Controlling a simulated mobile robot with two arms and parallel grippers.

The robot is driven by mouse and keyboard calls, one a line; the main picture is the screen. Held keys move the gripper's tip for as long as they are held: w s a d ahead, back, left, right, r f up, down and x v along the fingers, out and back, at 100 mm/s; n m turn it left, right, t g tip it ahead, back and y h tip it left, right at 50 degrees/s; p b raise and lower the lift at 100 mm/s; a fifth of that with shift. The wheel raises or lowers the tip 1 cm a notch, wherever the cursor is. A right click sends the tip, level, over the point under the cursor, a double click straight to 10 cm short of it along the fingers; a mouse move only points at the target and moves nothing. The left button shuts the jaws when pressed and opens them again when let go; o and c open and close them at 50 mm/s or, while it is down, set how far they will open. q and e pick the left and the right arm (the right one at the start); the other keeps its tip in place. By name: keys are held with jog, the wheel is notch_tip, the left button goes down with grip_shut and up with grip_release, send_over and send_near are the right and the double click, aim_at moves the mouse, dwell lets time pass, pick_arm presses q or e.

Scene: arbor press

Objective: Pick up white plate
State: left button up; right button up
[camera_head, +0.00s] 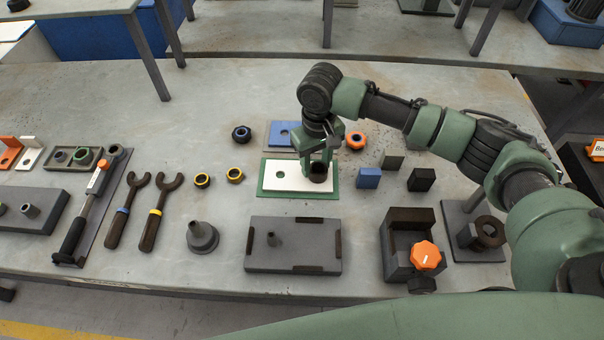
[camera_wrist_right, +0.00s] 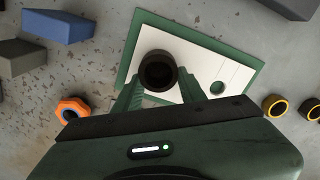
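The white plate (camera_head: 283,176) lies flat on a slightly larger green plate on the bench, and one round hole shows in it. It also shows in the wrist view (camera_wrist_right: 206,53). My right gripper (camera_head: 319,166) points down over the right end of the white plate. Its fingertips (camera_wrist_right: 158,84) are on both sides of a dark hollow bushing (camera_wrist_right: 157,66) and seem to touch it. The bushing stands at that end of the plate; whether it rests on the plate or sits in it is hidden. My left gripper is not in view.
A blue plate (camera_head: 281,135) lies just behind the green plate (camera_head: 262,192). An orange ring (camera_head: 356,140), a blue block (camera_head: 368,178) and dark blocks (camera_head: 421,180) stand to the right. A grey tray (camera_head: 293,258) lies in front. Yellow-banded rings (camera_head: 235,175) sit to the left.

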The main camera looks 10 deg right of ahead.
jog(key=shift+r, duration=0.1)
grip_shut()
